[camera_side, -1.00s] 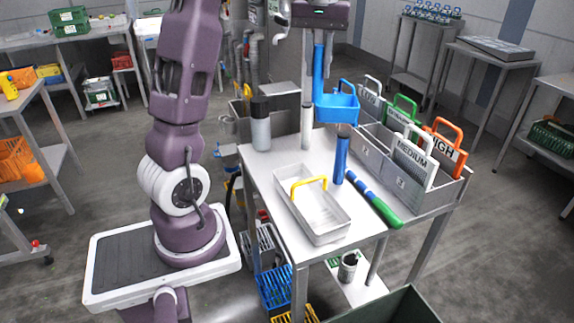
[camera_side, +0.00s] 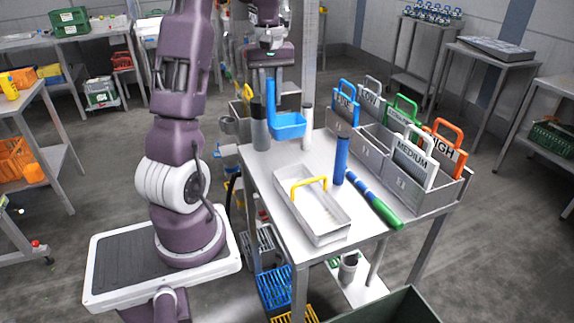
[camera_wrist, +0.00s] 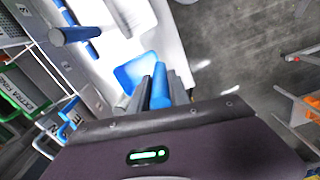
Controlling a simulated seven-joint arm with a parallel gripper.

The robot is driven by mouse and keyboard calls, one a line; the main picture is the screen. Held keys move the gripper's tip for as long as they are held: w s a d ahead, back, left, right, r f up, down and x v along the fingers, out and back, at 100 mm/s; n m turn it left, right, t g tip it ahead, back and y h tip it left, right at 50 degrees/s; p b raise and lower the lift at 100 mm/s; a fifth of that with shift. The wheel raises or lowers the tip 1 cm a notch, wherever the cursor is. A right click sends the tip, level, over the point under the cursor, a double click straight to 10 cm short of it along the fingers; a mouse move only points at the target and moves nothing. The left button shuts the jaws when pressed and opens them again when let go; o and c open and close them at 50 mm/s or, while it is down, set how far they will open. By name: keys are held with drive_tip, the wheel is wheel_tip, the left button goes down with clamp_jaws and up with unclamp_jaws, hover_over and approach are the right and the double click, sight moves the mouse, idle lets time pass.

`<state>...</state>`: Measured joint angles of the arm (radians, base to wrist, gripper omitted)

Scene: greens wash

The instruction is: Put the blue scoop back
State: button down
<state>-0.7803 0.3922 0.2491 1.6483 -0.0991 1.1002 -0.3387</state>
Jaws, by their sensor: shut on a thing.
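The blue scoop (camera_side: 289,126) hangs upright in my gripper (camera_side: 271,84), its bowl low above the back left part of the steel table (camera_side: 262,176). My gripper is shut on the scoop's handle from above. In the wrist view the blue bowl (camera_wrist: 138,72) shows beyond the fingertips (camera_wrist: 160,84), with the handle between them. In the side view the scoop is close to a grey cylinder with a black top (camera_side: 260,127) and a white cylinder (camera_side: 307,126). I cannot tell whether it touches either one.
A white tray with a yellow handle (camera_side: 333,222) lies at the table's front. A blue cylinder (camera_side: 341,160) stands beside a blue-and-green rod (camera_side: 375,200). A grey rack (camera_side: 420,198) of labelled, coloured signs fills the right side.

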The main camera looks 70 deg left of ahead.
sight(272, 127)
wheel_tip(272, 127, down, 11)
drive_tip(key=shift+r, duration=0.15)
drive_tip(key=c, duration=1.2)
unclamp_jaws()
drive_tip(key=shift+c, duration=0.2)
wheel_tip(272, 127, up, 12)
drive_tip(key=w+d+r+m+t, duration=0.1)
drive_tip(key=d+r+m, duration=0.2)
drive_tip(key=d, duration=0.5)
drive_tip(key=d+r+m+t, duration=0.1)
drive_tip(key=d+r+m, duration=0.2)
drive_tip(key=d, duration=0.6)
drive_tip(key=s+d+m+t, duration=0.1)
drive_tip(key=s+d+m, duration=0.4)
drive_tip(key=d, duration=0.3)
drive_tip(key=s+d+f+m+t, duration=0.1)
drive_tip(key=s+d+m+t, duration=0.1)
drive_tip(key=s+d+m, duration=0.3)
drive_tip(key=s+d, duration=0.2)
drive_tip(key=d, duration=0.2)
drive_tip(key=shift+s+f+t, duration=0.2)
drive_tip(key=shift+f+t, duration=0.05)
drive_tip(key=shift+t, duration=0.05)
